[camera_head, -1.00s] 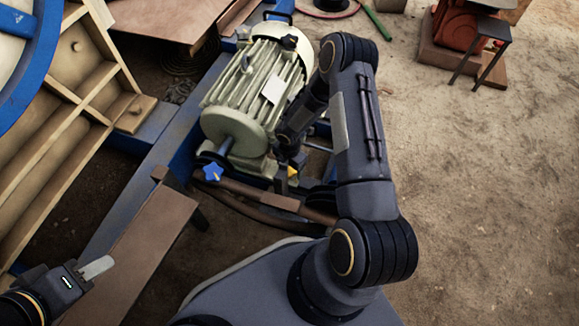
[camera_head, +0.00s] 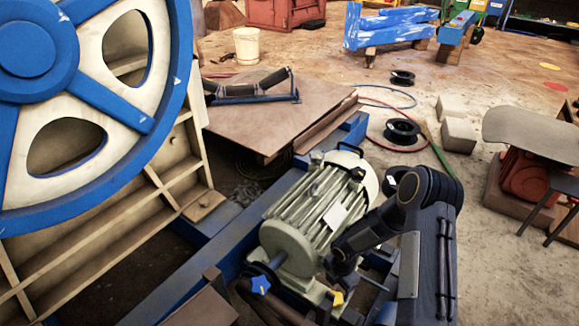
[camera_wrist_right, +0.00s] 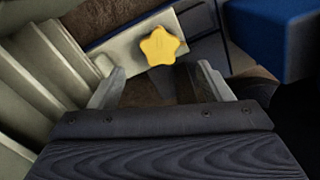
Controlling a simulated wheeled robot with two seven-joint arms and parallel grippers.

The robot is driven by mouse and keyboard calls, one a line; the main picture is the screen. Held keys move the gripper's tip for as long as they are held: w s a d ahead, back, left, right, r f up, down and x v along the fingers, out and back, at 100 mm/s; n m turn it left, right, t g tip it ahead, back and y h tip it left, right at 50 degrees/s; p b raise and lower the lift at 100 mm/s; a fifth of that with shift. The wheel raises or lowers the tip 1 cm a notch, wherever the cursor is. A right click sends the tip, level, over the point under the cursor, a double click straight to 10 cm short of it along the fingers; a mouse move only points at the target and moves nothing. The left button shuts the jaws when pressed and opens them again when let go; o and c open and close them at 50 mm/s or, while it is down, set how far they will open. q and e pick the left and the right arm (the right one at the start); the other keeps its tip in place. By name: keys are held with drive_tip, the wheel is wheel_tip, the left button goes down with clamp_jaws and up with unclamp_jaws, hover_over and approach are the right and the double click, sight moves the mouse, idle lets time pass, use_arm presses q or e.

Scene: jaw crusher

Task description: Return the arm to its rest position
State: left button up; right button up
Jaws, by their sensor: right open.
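My right arm (camera_head: 428,240) reaches in beside the pale green motor (camera_head: 310,220). Its gripper is low at the motor's right side, near a yellow star knob (camera_head: 337,298), with the fingers hard to make out in the head view. In the right wrist view the right gripper (camera_wrist_right: 160,70) is open and empty. The yellow star knob (camera_wrist_right: 160,46) shows just beyond and between its fingertips, apart from them. A blue star knob (camera_head: 261,285) sits at the motor's near end. My left gripper is out of view.
A large blue-and-cream flywheel (camera_head: 70,160) stands at left. The motor sits on a blue frame (camera_head: 205,275). Behind are a brown plate (camera_head: 270,115), a black reel (camera_head: 402,132) and pale blocks (camera_head: 458,135). A grey-topped stand (camera_head: 535,130) is at right. Open ground lies between.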

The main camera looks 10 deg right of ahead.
drive_tip(key=s+d+r+m+t, duration=0.1)
drive_tip(key=s+r+m, duration=0.35)
drive_tip(key=r, duration=0.85)
drive_tip(key=s+r+m+t, duration=0.1)
drive_tip(key=r+m, duration=0.6)
drive_tip(key=r, duration=0.6)
drive_tip(key=s+a+r+m+t+y, duration=0.2)
drive_tip(key=s+a+r+m, duration=0.2)
drive_tip(key=s+r+m, duration=0.3)
drive_tip(key=s+a+r+m+t+y, duration=0.2)
drive_tip(key=s+a+r+m, duration=0.25)
drive_tip(key=s, duration=0.55)
wheel_tip(320, 180, up, 34)
drive_tip(key=p, duration=3.5)
drive_tip(key=shift+w+r+m, duration=0.15)
drive_tip(key=shift+r+m, duration=0.1)
drive_tip(key=shift+m, duration=0.05)
drive_tip(key=shift+d, duration=0.1)
drive_tip(key=shift+d, duration=0.1)
